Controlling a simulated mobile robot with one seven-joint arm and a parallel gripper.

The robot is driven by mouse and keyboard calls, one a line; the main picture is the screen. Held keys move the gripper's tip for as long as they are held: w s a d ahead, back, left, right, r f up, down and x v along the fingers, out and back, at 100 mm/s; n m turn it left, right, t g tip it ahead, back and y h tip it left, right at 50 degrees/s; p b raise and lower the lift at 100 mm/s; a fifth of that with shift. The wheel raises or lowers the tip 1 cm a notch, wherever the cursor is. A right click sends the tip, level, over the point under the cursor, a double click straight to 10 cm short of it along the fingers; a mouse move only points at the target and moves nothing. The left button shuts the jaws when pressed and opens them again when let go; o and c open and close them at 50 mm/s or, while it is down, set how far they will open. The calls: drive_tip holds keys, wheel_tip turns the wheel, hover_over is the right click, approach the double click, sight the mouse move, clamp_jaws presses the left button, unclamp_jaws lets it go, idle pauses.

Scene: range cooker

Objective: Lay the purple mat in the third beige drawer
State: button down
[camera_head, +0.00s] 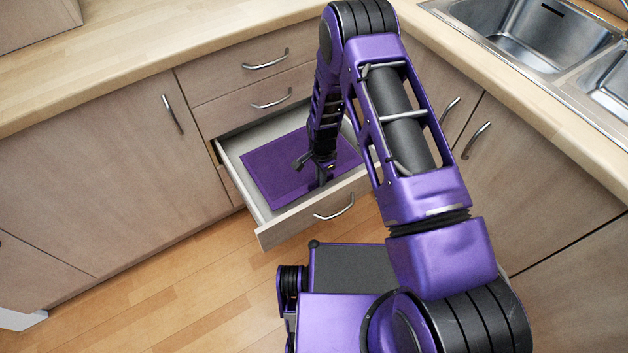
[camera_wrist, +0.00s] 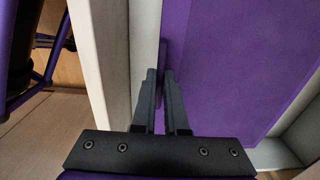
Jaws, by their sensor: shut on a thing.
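The purple mat (camera_head: 272,172) lies inside the open beige drawer (camera_head: 232,163), the third one down in its column. It covers most of the drawer floor in the head view. My gripper (camera_head: 322,180) points down into the drawer at the mat's front edge, near the drawer front. In the wrist view the mat (camera_wrist: 238,65) fills the upper right, and my gripper (camera_wrist: 165,75) is shut on its edge. The drawer's pale wall (camera_wrist: 115,60) runs close along the left of the fingers.
Two shut drawers (camera_head: 245,75) sit above the open one, under the wooden worktop (camera_head: 170,40). Cupboard doors (camera_head: 120,160) flank it on the left and right. A steel sink (camera_head: 540,35) is at the upper right. Wooden floor (camera_head: 190,290) is clear at the lower left.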

drive_tip(key=shift+f+b, duration=0.4)
drive_tip(key=shift+f, duration=2.5)
drive_tip(key=c, duration=0.9)
unclamp_jaws()
drive_tip(key=shift+c, duration=0.2)
wheel_tip(320, 180, up, 12)
drive_tip(key=shift+r+p, duration=0.15)
drive_tip(key=shift+p, duration=0.8)
